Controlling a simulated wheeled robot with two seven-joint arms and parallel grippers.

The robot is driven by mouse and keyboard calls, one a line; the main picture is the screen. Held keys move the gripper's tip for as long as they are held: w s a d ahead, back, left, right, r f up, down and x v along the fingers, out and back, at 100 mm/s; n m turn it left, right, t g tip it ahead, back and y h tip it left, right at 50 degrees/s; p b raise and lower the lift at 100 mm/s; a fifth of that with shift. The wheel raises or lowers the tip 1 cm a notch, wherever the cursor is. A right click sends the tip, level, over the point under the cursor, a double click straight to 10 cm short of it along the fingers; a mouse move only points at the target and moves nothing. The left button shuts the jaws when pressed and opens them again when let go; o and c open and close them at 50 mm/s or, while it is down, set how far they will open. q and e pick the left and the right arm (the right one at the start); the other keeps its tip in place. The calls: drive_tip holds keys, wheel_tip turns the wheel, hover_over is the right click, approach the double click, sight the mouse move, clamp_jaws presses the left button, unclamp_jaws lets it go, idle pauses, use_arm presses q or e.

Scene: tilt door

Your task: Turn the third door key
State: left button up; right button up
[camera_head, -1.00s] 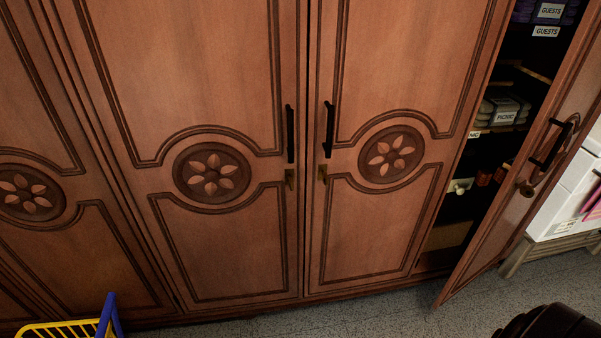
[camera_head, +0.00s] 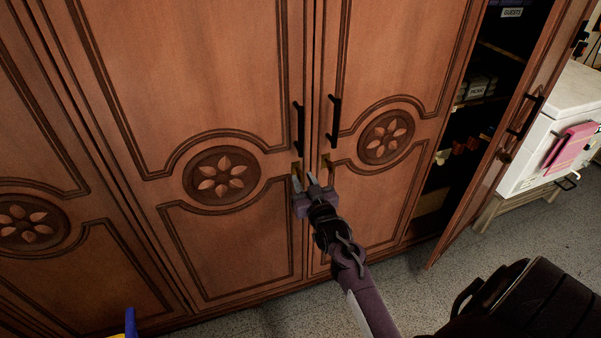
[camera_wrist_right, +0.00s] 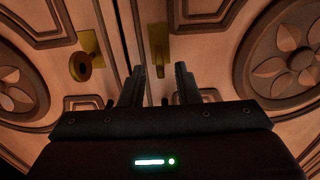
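The wooden cabinet has two shut middle doors, the left one (camera_head: 235,245) and the right one (camera_head: 375,200), in the head view. A small brass lock piece (camera_head: 326,161) shows on the right one; another on the left one is partly hidden by my gripper. My right gripper (camera_head: 304,179) is in front of the seam, close to the left door's lock. In the right wrist view its fingers (camera_wrist_right: 161,85) are apart and empty. A brass plate with a narrow upright piece (camera_wrist_right: 158,52) lies beyond them; a plate with a round knob-like piece (camera_wrist_right: 82,65) is to the left. Contact cannot be told.
Black bar handles (camera_head: 299,128) (camera_head: 334,121) stand out above the locks. A door (camera_head: 495,165) at right hangs open before dark shelves (camera_head: 478,90). A white cabinet (camera_head: 545,150) stands beyond it. A blue and yellow item (camera_head: 130,322) is at the bottom left.

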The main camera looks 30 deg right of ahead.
sight(300, 175)
use_arm(q)
drive_tip(key=shift+w+a+r, duration=0.25)
drive_tip(key=shift+a, duration=0.2)
use_arm(e)
drive_tip(key=shift+x, duration=1.6)
drive_tip(key=shift+c, duration=0.3)
clamp_jaws()
use_arm(q)
drive_tip(key=shift+w, duration=0.1)
